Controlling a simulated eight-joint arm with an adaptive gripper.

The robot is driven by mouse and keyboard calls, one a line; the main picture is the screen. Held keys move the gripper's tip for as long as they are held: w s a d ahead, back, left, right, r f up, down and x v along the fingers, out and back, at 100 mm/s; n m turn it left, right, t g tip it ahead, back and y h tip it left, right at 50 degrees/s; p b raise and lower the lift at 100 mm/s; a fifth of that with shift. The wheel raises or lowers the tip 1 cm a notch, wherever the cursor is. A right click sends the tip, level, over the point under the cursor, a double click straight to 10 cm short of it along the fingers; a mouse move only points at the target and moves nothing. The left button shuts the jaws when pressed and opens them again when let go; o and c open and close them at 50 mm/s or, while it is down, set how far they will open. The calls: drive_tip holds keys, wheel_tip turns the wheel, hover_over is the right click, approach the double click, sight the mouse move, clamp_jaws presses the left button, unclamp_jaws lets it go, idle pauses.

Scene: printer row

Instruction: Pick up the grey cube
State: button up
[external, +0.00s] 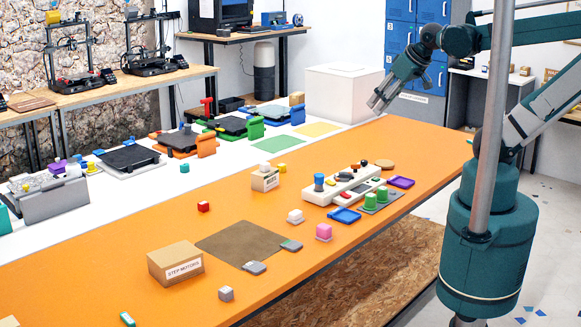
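A small grey cube (226,293) sits on the orange table near its front edge, right of and nearer than the cardboard box. A paler, off-white cube (295,216) stands farther back, right of the brown mat. My gripper (377,105) hangs in the air above the far right part of the table, pointing down and left. It is well away from the grey cube and touches nothing that I can see. Its fingertips are too small to tell whether they are open or shut.
A cardboard box (175,263) labelled "STEP MOTORS" stands left of the brown mat (240,243). Grey flat pieces (254,267), a pink cube (323,232) and a blue tray (344,215) lie rightward. A white organiser (343,186) is behind. Bare orange surface surrounds the grey cube.

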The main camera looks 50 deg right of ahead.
drive_tip(key=shift+o, duration=0.5)
